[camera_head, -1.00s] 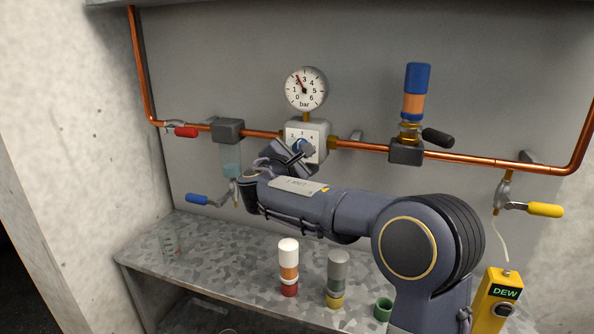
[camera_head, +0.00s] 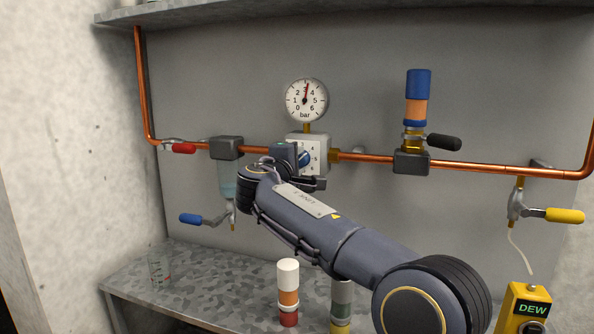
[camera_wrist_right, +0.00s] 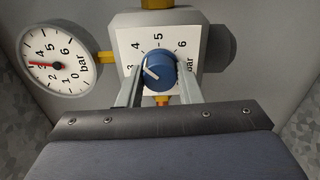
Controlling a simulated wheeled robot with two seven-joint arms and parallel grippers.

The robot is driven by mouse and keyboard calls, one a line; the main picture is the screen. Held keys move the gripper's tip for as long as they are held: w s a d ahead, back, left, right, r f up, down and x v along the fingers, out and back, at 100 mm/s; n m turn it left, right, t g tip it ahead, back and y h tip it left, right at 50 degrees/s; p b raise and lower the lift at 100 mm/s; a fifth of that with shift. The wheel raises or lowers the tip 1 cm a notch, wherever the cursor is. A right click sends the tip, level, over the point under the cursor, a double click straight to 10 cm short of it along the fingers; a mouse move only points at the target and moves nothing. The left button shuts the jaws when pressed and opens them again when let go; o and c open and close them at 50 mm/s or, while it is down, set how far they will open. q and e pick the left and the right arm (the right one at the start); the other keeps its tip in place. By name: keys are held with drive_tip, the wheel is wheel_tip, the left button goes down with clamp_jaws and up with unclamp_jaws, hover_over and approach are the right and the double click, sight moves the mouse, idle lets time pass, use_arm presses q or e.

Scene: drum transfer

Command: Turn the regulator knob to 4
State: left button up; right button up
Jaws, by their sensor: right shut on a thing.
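The regulator (camera_head: 322,142) is a pale block on the copper pipe with a numbered white dial face. Its blue knob (camera_wrist_right: 158,70) has a white mark that points to the left side of the dial, near 3 and 4; the exact number is hard to tell. My right gripper (camera_wrist_right: 157,82) is shut on the knob, one finger on each side. In the head view my right gripper (camera_head: 303,160) covers much of the dial. The pressure gauge (camera_head: 306,101) above has its needle near 3 bar; it also shows in the wrist view (camera_wrist_right: 58,62). My left gripper is not in view.
A filter bowl (camera_head: 227,180) hangs left of the regulator. Red (camera_head: 182,148), blue (camera_head: 191,219), black (camera_head: 444,142) and yellow (camera_head: 565,215) valve handles line the pipe. Banded cylinders (camera_head: 288,292) stand on the bench, with a yellow DEW meter (camera_head: 521,315) at right.

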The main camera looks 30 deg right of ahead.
drive_tip(key=shift+f+m, duration=0.1)
drive_tip(key=shift+m, duration=0.2)
drive_tip(key=o, duration=1)
drive_tip(key=b+v, duration=0.1)
drive_tip(key=v, duration=0.7)
drive_tip(key=shift+w, duration=0.1)
